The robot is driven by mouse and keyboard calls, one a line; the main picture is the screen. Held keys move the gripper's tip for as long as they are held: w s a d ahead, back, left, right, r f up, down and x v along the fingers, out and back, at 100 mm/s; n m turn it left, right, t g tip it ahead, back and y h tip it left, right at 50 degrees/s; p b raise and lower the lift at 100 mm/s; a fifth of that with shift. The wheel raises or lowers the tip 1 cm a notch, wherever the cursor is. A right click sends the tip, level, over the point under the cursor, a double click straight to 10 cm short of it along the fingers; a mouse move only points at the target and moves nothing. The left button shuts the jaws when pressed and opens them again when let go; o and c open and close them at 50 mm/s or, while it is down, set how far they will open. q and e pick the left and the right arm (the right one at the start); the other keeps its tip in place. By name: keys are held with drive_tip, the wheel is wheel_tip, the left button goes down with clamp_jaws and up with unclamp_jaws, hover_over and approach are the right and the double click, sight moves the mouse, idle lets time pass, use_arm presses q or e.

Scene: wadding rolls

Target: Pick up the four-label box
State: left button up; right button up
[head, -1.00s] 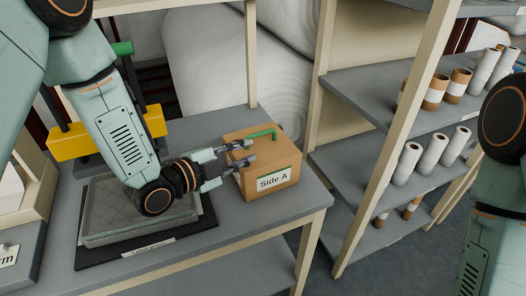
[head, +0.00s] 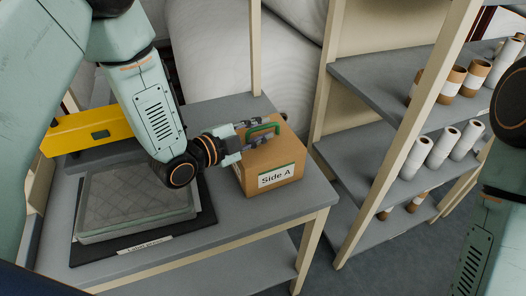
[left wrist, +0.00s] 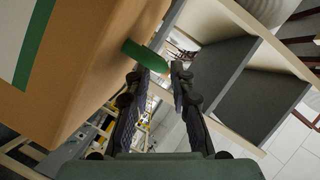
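A brown cardboard box (head: 271,168) stands on the grey table, with a white "Side A" label facing front and a green handle (head: 263,129) on top. Only this label is readable; its other faces are mostly hidden. My left gripper (head: 256,132) is at the handle, just above the box top. In the left wrist view its two fingers (left wrist: 162,72) are apart with a narrow gap. The green handle (left wrist: 146,56) shows by the tip of the left finger there, and the box (left wrist: 85,65) fills the left side. My right gripper is out of view.
A grey tray (head: 138,238) on a black mat lies left of the box. A yellow item (head: 88,134) stands behind it. Grey shelves (head: 385,75) with white and brown rolls stand right of the table. A large white roll (head: 225,45) is behind.

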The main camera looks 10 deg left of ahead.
sight(267, 126)
use_arm(q)
drive_tip(key=x, duration=0.4)
drive_tip(key=shift+w, duration=0.2)
drive_tip(key=shift+s+a, duration=0.1)
drive_tip(key=shift+s, duration=0.05)
drive_tip(key=shift+c, duration=0.9)
clamp_jaws()
